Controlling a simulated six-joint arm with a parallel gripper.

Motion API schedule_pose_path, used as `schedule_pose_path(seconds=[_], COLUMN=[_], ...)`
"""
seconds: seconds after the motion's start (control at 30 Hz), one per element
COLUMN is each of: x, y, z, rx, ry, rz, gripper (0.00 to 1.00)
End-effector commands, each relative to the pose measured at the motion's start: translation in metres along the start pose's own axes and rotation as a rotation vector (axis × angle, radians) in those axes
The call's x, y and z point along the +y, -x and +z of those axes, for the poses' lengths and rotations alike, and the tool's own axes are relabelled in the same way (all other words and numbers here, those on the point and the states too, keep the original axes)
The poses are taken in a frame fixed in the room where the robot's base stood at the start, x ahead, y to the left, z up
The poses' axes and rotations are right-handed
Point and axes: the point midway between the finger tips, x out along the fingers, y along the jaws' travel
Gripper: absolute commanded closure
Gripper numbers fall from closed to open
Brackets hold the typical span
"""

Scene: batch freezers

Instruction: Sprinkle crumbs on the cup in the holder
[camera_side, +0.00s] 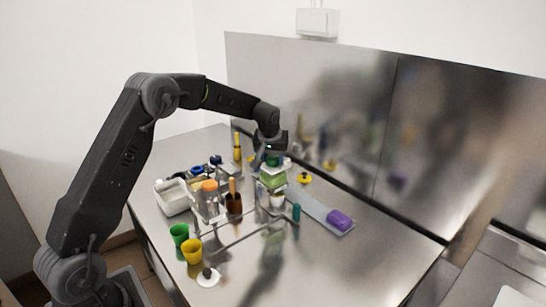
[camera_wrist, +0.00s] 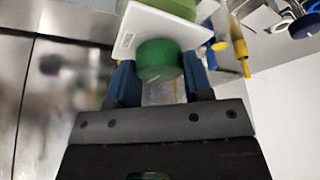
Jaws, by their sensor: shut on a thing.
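My gripper (camera_side: 270,153) is over the back middle of the steel table. In the wrist view its blue fingers (camera_wrist: 158,78) are shut on the round green cap (camera_wrist: 157,58) of a container. The container has a white top plate (camera_wrist: 150,27) with a small printed label and a green body (camera_side: 272,180). It looks about upright in the side view. A small white cup (camera_side: 277,201) shows just below the container; the gap between them is too small to judge. The cup's holder is not clear, and no crumbs can be made out.
A green cup (camera_side: 179,234) and a yellow cup (camera_side: 192,252) stand at the front left. An orange-lidded jar (camera_side: 209,188), a brown pot (camera_side: 233,205) and a white tub (camera_side: 172,197) are left. A purple block (camera_side: 340,218) lies right. The front-right table is clear.

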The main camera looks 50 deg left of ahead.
Motion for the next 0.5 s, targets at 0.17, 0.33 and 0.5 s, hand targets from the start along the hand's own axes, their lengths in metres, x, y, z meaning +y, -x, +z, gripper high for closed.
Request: schedule_pose_path(seconds=[0.17, 0.33, 0.5], x=[-0.0014, -0.0020, -0.0023], y=[0.0002, -0.0001, -0.0002], z=[0.0003, 0.0001, 0.0000], rx=[-0.001, -0.001, -0.002], ry=[-0.133, -0.279, -0.428], rz=[0.056, 0.119, 0.181], gripper=[0.77, 0.77, 0.77])
